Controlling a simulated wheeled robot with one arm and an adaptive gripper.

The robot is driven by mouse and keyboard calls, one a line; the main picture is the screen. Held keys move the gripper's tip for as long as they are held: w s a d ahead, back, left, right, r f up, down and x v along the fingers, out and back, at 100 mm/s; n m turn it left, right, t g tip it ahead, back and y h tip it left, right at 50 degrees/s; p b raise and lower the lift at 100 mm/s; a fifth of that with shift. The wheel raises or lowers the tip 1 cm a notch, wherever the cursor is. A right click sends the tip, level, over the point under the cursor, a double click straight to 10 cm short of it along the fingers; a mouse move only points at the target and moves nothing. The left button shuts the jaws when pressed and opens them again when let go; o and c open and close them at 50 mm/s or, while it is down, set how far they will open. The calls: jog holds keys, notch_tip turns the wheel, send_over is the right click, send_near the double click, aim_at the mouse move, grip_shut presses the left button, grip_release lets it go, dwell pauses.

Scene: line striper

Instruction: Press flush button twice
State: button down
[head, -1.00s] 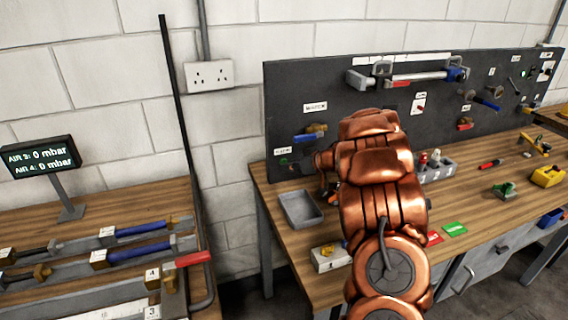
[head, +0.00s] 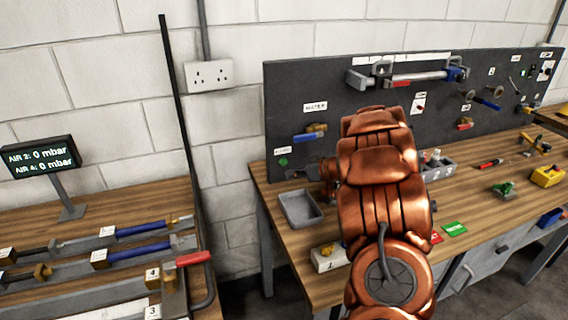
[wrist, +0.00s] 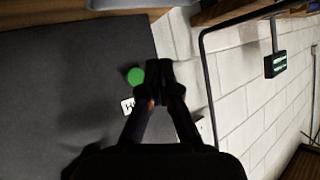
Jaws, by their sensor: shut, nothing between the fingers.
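The green round button (head: 283,162) sits low at the left end of the dark back panel, under a small white label (head: 281,151). In the wrist view the green button (wrist: 135,76) shows just left of my fingertips, with its label below it. My gripper (head: 298,174) reaches left along the panel, its tips a little right of and below the button in the head view. In the wrist view my gripper (wrist: 160,74) is shut and empty, its fingertips together beside the button. I cannot tell how far the tips are from the panel.
A blue-handled valve (head: 311,134) is on the panel above my gripper. A grey tray (head: 300,208) lies on the bench below. A numbered grey holder (head: 437,167) and red and green cards stand right of my arm. A left bench holds a pressure display (head: 40,157).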

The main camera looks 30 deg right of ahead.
jog(key=shift+s+a+f, duration=0.1)
jog(key=shift+s+a, duration=0.05)
jog(key=shift+s, duration=0.65)
dwell(1.4)
